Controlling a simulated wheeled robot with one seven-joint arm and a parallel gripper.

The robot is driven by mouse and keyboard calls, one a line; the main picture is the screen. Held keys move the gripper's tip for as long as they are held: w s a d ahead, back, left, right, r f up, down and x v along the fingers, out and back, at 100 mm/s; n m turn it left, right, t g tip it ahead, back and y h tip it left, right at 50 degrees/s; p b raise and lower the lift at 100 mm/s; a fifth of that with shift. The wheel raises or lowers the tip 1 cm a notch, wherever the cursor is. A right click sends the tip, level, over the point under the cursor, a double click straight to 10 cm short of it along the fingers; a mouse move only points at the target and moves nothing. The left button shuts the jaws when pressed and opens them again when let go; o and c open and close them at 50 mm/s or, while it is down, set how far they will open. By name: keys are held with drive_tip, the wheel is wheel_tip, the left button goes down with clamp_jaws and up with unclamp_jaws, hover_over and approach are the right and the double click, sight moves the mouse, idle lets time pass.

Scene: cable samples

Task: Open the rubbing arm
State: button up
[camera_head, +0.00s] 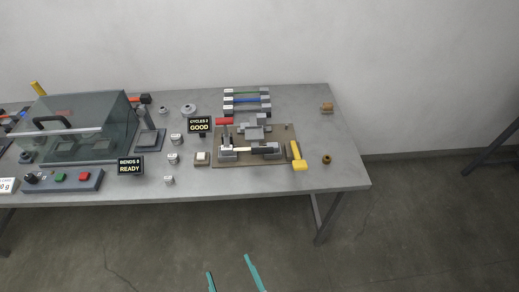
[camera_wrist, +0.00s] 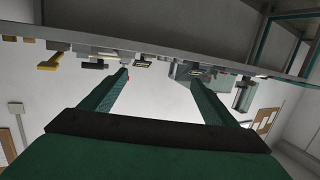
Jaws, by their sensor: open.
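The rubbing device sits on a brown board (camera_head: 222,161) on the bench, near its right part. A red handle (camera_head: 224,121) shows at the device's back left. A white and black bar (camera_head: 262,150) lies across its front, over grey blocks. I cannot tell clearly which part is the rubbing arm or how far it is raised. My gripper (camera_head: 228,264) is open and empty, in front of the bench and well apart from the device. In the wrist view my gripper (camera_wrist: 160,76) shows two green fingers spread wide with nothing between them.
A yellow-handled tool (camera_head: 299,157) lies at the board's right edge. Displays reading "CYCLES 2 GOOD" (camera_head: 199,125) and "BENDS 5 READY" (camera_head: 130,166) stand left. Cable samples (camera_head: 247,101) lie behind. A clear-covered box (camera_head: 75,127) fills the left. The bench's right end is mostly clear.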

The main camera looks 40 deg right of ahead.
drive_tip(key=w+d+r+m+h, duration=0.1)
drive_tip(key=w+d+m+h, duration=0.25)
drive_tip(key=w+d, duration=0.95)
drive_tip(key=m+h, duration=0.1)
drive_tip(key=h, duration=0.2)
approach(263, 153)
drive_tip(key=shift+w+r+g, duration=0.25)
drive_tip(key=shift+w+g, duration=0.05)
drive_tip(key=shift+g, duration=0.1)
drive_tip(key=x, duration=1)
drive_tip(key=shift+w+d, duration=0.2)
drive_tip(key=shift+w, duration=0.15)
drive_tip(key=shift+c, duration=0.7)
